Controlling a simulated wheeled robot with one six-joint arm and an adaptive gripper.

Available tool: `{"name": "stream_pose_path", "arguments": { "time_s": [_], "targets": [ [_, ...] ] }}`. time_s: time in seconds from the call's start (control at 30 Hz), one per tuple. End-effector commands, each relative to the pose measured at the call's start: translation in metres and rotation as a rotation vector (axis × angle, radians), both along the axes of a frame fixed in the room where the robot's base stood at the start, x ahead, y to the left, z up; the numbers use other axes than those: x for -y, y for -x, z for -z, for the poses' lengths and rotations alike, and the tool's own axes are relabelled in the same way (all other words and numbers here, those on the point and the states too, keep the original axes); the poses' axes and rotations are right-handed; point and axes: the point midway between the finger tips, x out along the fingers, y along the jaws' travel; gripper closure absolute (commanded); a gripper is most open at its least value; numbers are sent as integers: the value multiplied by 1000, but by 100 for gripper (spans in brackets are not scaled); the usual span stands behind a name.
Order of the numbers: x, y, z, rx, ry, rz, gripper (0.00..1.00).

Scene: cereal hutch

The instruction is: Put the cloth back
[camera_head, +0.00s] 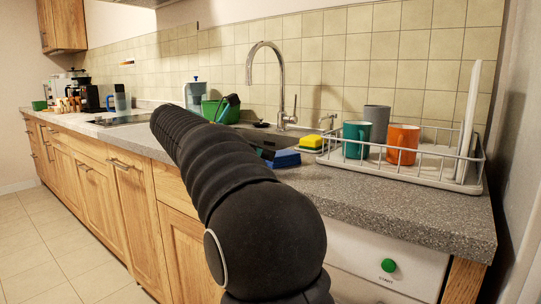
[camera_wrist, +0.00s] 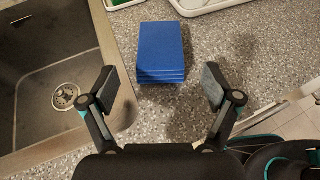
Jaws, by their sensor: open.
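The cloth is a blue folded stack (camera_wrist: 162,50) lying on the grey speckled countertop, right of the sink, in the wrist view. In the head view the blue cloth (camera_head: 286,159) shows beside the sink's front right, partly behind my arm and gripper. My gripper (camera_wrist: 157,88) is open in the wrist view, its two fingers spread on either side of the cloth's near end, with nothing between the pads that I can see it touching. In the head view my gripper (camera_head: 262,153) is mostly hidden behind my arm.
The sink (camera_wrist: 45,70) with its drain lies left of the cloth. A yellow sponge (camera_head: 311,141) sits behind the cloth. The dish rack (camera_head: 440,180) with a teal mug (camera_head: 356,138), an orange mug (camera_head: 402,144) and a grey cup (camera_head: 377,116) stands right. The front right counter (camera_head: 400,205) is clear.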

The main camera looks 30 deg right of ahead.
Motion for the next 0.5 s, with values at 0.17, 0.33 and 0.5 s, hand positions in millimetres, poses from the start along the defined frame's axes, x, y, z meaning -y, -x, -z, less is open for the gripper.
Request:
{"name": "stream_pose_path", "arguments": {
  "time_s": [0.17,0.33,0.5],
  "targets": [
    [-32,-2,-15,1,0,-3,11],
    [-50,-3,-22,0,1,-1,11],
    [-57,-3,-24,0,1,0,11]
  ]
}}
